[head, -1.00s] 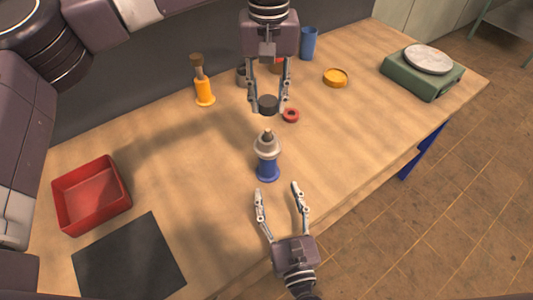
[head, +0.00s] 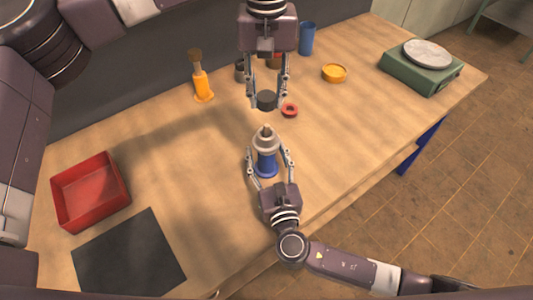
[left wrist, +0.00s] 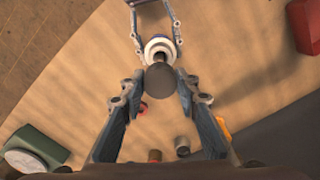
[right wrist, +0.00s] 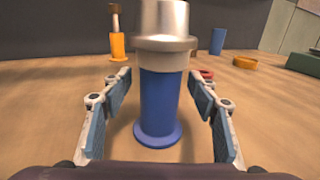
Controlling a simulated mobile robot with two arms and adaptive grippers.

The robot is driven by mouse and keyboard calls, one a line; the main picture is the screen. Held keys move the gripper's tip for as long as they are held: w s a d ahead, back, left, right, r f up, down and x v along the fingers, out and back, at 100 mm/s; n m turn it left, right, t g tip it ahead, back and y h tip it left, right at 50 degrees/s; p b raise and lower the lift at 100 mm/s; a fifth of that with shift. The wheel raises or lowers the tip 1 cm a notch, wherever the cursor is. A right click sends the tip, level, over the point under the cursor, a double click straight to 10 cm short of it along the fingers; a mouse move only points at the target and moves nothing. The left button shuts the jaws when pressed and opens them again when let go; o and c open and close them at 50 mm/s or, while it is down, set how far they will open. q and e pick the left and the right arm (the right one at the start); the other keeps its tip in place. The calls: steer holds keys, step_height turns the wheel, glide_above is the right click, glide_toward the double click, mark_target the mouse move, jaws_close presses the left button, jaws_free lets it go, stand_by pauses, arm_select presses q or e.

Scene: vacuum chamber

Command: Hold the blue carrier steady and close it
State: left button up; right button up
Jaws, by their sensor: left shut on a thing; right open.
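The blue carrier (head: 266,165) stands upright on the table, with a grey metal upper part and a small dark tip on top. It also shows in the right wrist view (right wrist: 158,100) and in the left wrist view (left wrist: 160,46). My right gripper (head: 267,154) is open, with its fingers on either side of the carrier; in the right wrist view there are gaps between pads and carrier. My left gripper (head: 267,104) is shut on a dark round cap (left wrist: 161,80). It holds the cap above the table, behind the carrier in the head view.
A red ring (head: 289,110) lies near the cap. An orange carrier (head: 202,86), a blue cup (head: 306,39) and an orange dish (head: 334,73) stand further back. A red bin (head: 90,190) and dark mat (head: 128,258) are at left, a green scale (head: 420,72) at right.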

steer(key=shift+w, duration=0.1)
jaws_close()
stand_by(0.5)
